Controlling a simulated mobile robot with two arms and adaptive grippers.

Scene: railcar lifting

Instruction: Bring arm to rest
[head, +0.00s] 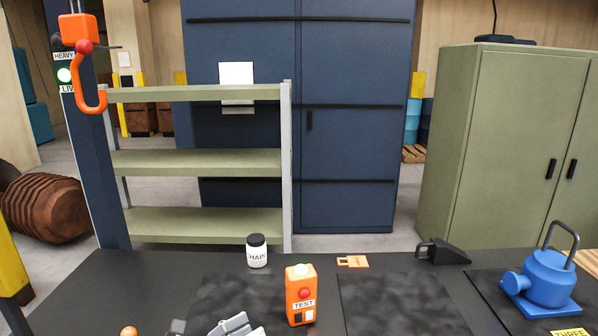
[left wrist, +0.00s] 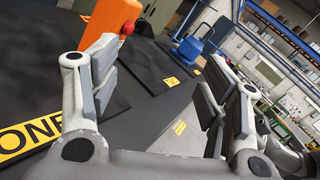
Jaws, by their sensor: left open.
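My left gripper (head: 236,325) shows only in part at the bottom edge of the head view, as grey finger pieces just left of the orange test box. In the left wrist view the same gripper (left wrist: 158,76) has its two fingers wide apart, with nothing between them. The orange test box (head: 301,295), marked TEST, stands upright on the dark table; it also shows in the left wrist view (left wrist: 112,18) beyond one finger. I cannot tell whether that finger touches it. The rest of my left arm is hidden. My right gripper is in neither view.
An orange hook (head: 92,95) hangs at the upper left. Dark mat patches beside the box are clear.

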